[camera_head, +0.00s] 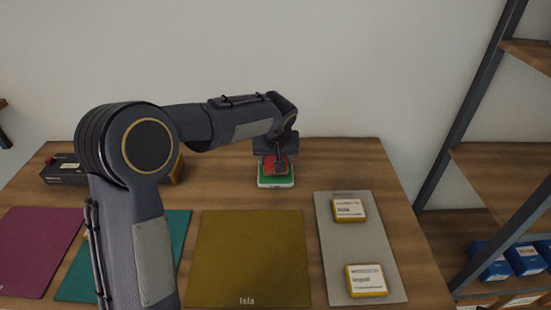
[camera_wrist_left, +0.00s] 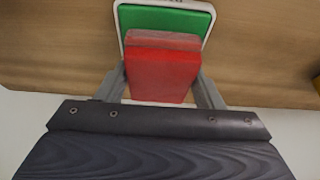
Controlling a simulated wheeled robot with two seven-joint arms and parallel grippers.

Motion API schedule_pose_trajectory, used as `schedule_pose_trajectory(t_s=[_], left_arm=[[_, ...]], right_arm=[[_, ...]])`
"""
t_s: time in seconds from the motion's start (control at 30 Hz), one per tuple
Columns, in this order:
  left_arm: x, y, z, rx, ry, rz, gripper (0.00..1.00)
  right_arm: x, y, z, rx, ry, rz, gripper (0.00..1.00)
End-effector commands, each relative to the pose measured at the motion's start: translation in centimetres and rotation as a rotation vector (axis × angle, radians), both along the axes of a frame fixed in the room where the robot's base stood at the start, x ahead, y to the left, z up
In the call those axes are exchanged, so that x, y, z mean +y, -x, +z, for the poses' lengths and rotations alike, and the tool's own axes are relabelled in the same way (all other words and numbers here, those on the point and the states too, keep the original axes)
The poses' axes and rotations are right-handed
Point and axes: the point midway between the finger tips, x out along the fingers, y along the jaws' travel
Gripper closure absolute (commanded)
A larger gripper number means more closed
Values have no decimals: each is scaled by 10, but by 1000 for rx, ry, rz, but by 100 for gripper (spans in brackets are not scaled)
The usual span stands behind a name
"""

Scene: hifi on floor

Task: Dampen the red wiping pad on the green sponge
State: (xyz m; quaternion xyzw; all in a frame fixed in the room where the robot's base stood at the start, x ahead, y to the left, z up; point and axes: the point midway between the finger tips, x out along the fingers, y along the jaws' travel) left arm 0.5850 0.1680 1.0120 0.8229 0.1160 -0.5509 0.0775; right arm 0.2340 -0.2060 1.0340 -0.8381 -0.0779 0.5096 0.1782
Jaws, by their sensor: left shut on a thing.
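The red wiping pad (camera_head: 281,166) is held by my left gripper (camera_head: 278,160) at the back middle of the table. In the left wrist view the red pad (camera_wrist_left: 162,72) sits between the two grey fingers of my left gripper (camera_wrist_left: 163,85), which are shut on it. The green sponge (camera_head: 275,180) lies in a shallow white-rimmed tray under the pad. In the left wrist view the sponge (camera_wrist_left: 165,20) shows beyond the pad, which covers part of it. I cannot tell whether pad and sponge touch. My right gripper is not in view.
Purple (camera_head: 38,250), teal (camera_head: 178,245) and olive (camera_head: 246,258) mats lie along the table front. A grey board (camera_head: 359,240) at right bears two yellow-edged labelled blocks (camera_head: 348,210). A dark box (camera_head: 63,170) stands at back left. A shelf rack (camera_head: 500,170) stands right.

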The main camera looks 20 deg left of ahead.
Motion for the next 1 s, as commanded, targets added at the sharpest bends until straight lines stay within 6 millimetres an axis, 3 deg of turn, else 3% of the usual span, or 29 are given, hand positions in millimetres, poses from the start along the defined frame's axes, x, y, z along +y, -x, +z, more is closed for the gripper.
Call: schedule_pose_trajectory(t_s=[0.53,1.0], left_arm=[[0,-1,49,-3,0,1,57],[0,0,51,-2,0,0,57]], right_arm=[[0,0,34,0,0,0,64],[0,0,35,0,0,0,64]])
